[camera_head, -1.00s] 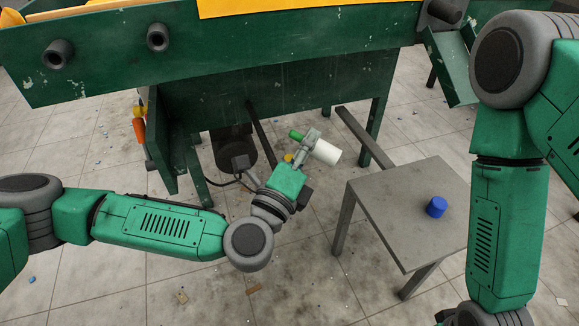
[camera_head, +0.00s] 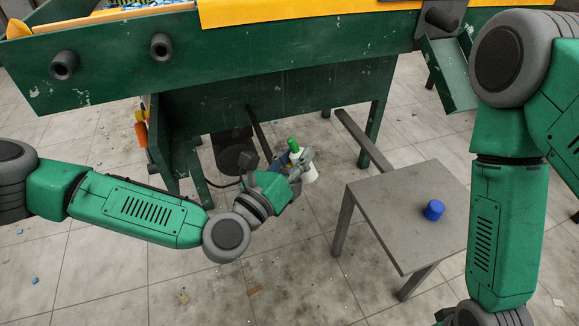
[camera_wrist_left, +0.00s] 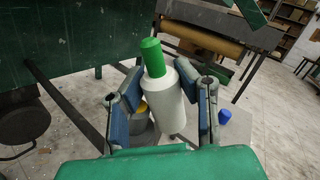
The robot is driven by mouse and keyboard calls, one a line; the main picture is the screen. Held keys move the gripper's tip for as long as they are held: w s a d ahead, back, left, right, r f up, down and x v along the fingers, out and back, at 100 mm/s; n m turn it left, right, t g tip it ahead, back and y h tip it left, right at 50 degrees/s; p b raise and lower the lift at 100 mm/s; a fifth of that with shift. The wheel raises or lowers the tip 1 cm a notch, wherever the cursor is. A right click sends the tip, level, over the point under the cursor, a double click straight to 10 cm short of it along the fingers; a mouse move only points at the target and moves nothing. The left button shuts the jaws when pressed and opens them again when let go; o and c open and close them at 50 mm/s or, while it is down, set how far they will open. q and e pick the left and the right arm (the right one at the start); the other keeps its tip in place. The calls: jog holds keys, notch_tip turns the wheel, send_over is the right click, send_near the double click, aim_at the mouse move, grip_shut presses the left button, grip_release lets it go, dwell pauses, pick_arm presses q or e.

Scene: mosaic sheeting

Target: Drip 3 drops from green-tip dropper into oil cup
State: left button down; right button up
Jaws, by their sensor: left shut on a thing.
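The green-tip dropper is a white bottle (camera_head: 309,174) with a green tip (camera_head: 292,141). My left gripper (camera_head: 300,160) is shut on it. It is nearly upright, tip up, and shows between the blue finger pads in the left wrist view (camera_wrist_left: 158,105). Behind it in that view is a grey rounded thing (camera_wrist_left: 141,135) with a yellow part, partly hidden; I cannot tell whether it is the oil cup. A small blue cylinder (camera_head: 434,210) stands on the grey table, apart from the dropper. My right arm is at the right; its gripper is out of frame.
A low grey table (camera_head: 403,225) stands right of my left gripper. A green machine (camera_head: 240,60) with legs fills the back. A dark motor-like cylinder (camera_head: 232,150) is under it. The tiled floor (camera_head: 110,285) has scattered chips.

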aim_at(292, 139)
pick_arm(q)
jog(key=shift+w+a+m, duration=0.1)
jog(key=shift+a+m, duration=0.1)
jog(key=shift+m, duration=0.3)
jog(key=shift+f, duration=0.2)
jog(key=shift+w, duration=0.1)
jog(key=shift+w+a+r+p, duration=0.1)
jog(key=shift+a+r+p, duration=0.05)
jog(key=shift+r+p, duration=0.5)
jog(key=shift+a+r+p, duration=0.15)
jog(key=shift+r+p, duration=0.5)
jog(key=shift+r, duration=1.3)
jog(key=shift+d, duration=0.25)
jog(key=shift+s+d, duration=0.1)
jog(key=shift+s, duration=0.1)
